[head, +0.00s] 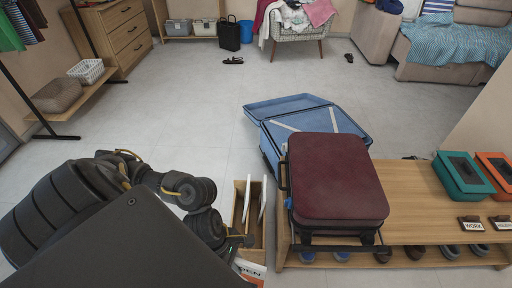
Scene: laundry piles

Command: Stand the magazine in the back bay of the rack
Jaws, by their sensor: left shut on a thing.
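The wooden rack (238,205) stands on the floor left of the bench, with thin white upright pieces in it; I cannot tell whether these are dividers or papers. The magazine (250,271), white and orange with the letters "DEN" showing, is at the bottom edge of the head view, at the near end of the rack. Most of it is hidden or out of frame. My left gripper (240,241) is shut on the magazine, beside the rack's near left side. My dark arm hides part of the rack. My right gripper is not in view.
A wooden bench (430,216) at the right carries a dark red suitcase (335,178), a green box (462,175), an orange box (497,172) and small signs. An open blue suitcase (297,117) lies behind the rack.

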